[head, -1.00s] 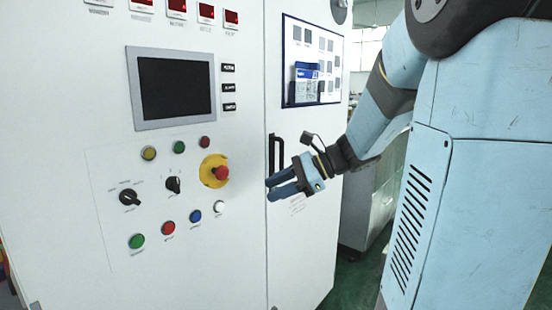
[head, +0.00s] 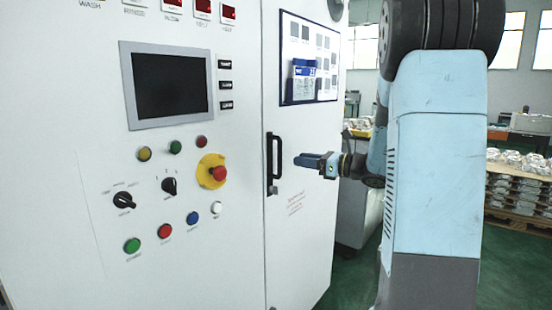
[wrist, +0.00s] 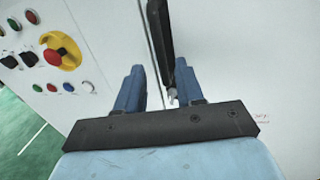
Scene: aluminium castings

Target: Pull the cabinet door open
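The white cabinet door (head: 300,225) is the narrow right-hand panel and looks shut along its left seam. Its black vertical bar handle (head: 271,163) is near that seam, upright, and also shows in the wrist view (wrist: 162,40). My gripper (head: 298,160) is just right of the handle in the head view, with its blue fingers pointing left toward it. In the wrist view, my gripper's two fingers (wrist: 157,78) are apart, and the handle's lower end shows between and beyond them. I see no grip on the handle; the exact distance is unclear.
Left of the door is the control panel with a dark screen (head: 173,85), buttons and a yellow-red emergency stop (head: 212,171). A document holder (head: 308,65) hangs on the door. Green floor (head: 345,280) is open at lower right. A pallet of castings (head: 518,185) stands farther back.

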